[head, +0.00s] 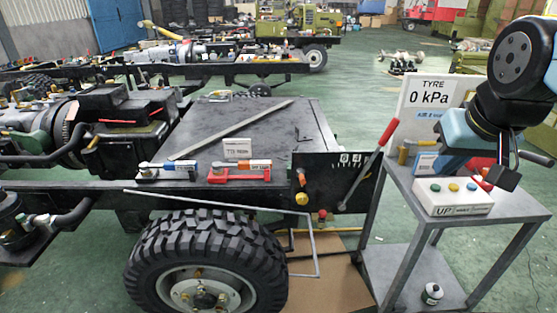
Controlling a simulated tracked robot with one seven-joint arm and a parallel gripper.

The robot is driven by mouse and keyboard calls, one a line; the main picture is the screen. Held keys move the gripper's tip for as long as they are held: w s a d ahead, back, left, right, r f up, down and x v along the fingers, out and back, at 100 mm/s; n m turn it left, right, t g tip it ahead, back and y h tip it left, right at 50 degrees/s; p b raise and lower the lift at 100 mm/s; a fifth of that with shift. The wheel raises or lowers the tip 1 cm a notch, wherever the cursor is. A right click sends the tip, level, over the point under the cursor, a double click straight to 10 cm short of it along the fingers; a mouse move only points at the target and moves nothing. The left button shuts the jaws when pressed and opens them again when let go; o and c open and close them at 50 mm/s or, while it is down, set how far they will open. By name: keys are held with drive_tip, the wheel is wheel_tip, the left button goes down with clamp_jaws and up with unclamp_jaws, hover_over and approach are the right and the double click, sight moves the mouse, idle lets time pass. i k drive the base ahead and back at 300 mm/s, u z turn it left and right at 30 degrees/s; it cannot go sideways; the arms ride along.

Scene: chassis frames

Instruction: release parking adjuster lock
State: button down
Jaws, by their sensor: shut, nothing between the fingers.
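A black panel (328,183) with a white tick scale marked with digits stands at the right end of the chassis frame. A long grey lever with a red grip (389,132) slants up across its right side. A yellow knob (302,198) sits at the panel's lower left, with a small red part (301,177) above it. I cannot tell which of these is the parking adjuster lock.
The button box and a "TYRE 0 kPa" sign (430,100) stand on a grey cart (400,185). A large tyre (205,262) is below the frame. A small can (432,294) is on the cart's lower shelf.

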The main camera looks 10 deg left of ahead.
sight(301, 172)
drive_tip(key=i, duration=0.9)
drive_tip(key=z, duration=0.35)
